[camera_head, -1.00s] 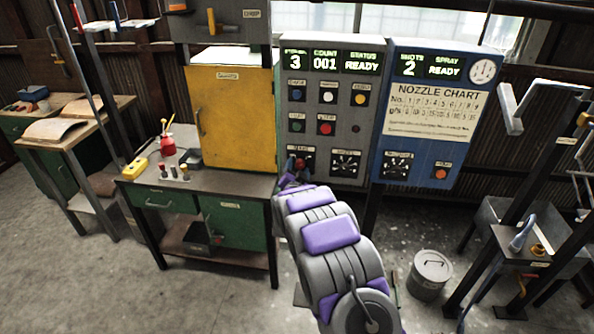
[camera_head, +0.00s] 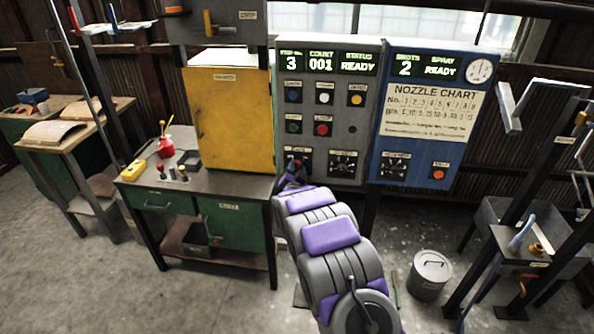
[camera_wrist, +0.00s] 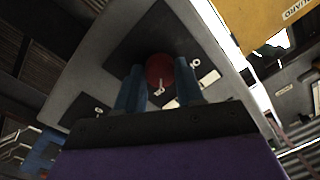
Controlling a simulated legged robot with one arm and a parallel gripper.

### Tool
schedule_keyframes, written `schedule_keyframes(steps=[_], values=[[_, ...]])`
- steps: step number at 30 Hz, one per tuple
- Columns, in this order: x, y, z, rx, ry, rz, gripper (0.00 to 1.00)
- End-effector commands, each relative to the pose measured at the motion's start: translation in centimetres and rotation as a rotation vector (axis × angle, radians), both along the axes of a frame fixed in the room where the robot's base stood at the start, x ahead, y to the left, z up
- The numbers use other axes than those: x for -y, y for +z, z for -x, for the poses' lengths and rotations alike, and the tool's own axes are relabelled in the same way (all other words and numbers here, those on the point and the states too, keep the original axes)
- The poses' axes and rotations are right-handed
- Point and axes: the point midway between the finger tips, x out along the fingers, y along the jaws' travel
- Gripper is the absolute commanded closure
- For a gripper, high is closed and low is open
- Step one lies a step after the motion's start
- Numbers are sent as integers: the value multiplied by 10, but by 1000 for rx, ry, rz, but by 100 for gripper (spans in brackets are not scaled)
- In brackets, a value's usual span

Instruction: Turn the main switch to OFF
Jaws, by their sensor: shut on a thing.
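The main switch shows in the wrist view as a round red knob (camera_wrist: 160,67) on a dark square plate (camera_wrist: 155,38). Small white marks sit around it; one to its right looks like an O. My gripper (camera_wrist: 159,84) has a blue finger on each side of the knob and is shut on it. In the head view my gripper (camera_head: 295,172) reaches the lower left of the grey control panel (camera_head: 349,110). There my fingers cover most of the switch, and which position it points to cannot be read.
A second dark dial (camera_head: 345,164) sits close to the right of the switch. The blue nozzle chart panel (camera_head: 430,120) stands further right. A yellow cabinet (camera_head: 232,120) on a green workbench (camera_head: 236,228) stands close on the left. A grey bin (camera_head: 430,276) is on the floor.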

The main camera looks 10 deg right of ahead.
Motion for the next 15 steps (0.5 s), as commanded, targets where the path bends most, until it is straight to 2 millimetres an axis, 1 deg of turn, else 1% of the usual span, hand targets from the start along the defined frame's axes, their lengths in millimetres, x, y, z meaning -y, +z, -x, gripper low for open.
schedule_keyframes(steps=[8,15], values=[[1,3,0,-20,-2,61,93],[1,7,-1,-69,-2,220,94]])
